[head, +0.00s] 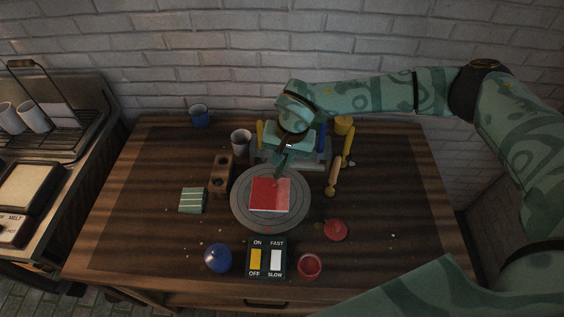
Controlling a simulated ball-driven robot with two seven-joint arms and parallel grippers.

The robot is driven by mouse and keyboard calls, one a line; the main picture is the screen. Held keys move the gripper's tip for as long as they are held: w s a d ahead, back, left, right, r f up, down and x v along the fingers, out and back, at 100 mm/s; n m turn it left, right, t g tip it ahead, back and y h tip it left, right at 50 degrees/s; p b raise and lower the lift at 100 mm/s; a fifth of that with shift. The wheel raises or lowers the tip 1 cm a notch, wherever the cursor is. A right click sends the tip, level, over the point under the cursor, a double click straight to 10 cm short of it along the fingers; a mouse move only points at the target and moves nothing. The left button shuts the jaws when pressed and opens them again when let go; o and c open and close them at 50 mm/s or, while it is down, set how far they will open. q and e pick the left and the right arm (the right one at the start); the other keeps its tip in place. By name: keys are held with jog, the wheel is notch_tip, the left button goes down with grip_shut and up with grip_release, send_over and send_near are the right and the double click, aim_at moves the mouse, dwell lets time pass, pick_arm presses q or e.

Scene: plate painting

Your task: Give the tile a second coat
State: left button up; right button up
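A square tile (268,195), mostly bright red with a paler red strip at its right, lies on a round grey turntable (240,210) in the middle of the table. My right gripper (281,163) is just above the tile's far edge, pointing down. Its fingers are dark and small, so I cannot tell whether they hold a tool. An open jar of red paint (310,266) stands at the front right, and a red lid (335,230) lies behind it. My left gripper is out of view.
A switch panel (267,258) and a blue round jar (217,257) are at the front. A wooden block with holes (220,175), a cup (241,140), a green striped block (193,200) and a blue cup (199,116) are left. The table's right side is clear.

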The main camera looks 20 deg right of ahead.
jog(key=shift+w+d, duration=0.4)
jog(key=shift+d, duration=0.25)
jog(key=shift+w+d, duration=0.4)
jog(key=shift+d, duration=0.2)
notch_tip(320, 180, up, 6)
jog(key=p, duration=0.5)
dwell(0.6)
